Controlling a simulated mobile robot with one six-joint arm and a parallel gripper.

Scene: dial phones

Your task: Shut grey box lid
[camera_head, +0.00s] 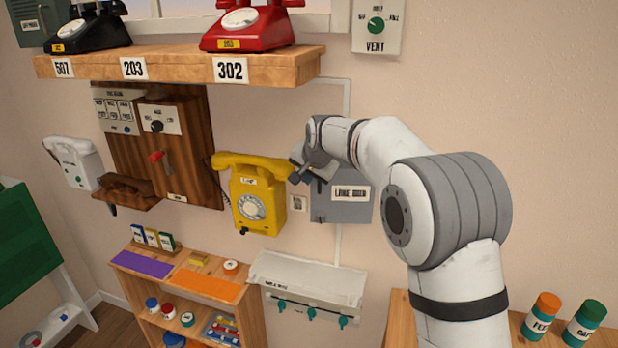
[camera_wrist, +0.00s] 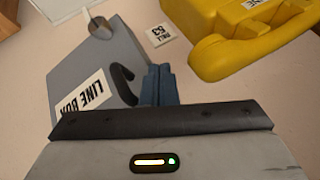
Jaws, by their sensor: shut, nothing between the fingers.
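The grey box (camera_head: 343,212) labelled LINE BOX hangs on the wall, right of the yellow phone (camera_head: 255,195). My gripper (camera_head: 302,168) is in front of its upper left part and hides some of it. In the wrist view the grey box (camera_wrist: 72,62) fills the left side, with a dark curved handle (camera_wrist: 123,84) on its face. My shut, empty fingers (camera_wrist: 160,75) are beside that handle, between the box and the yellow phone (camera_wrist: 232,45). Whether they touch the box, and how far its lid stands open, I cannot tell.
A small wall plate (camera_head: 297,202) is between the phone and the box. A wooden shelf (camera_head: 180,72) with black and red phones is above. A white panel with teal knobs (camera_head: 308,285) is below. Open wall lies to the right, behind my arm.

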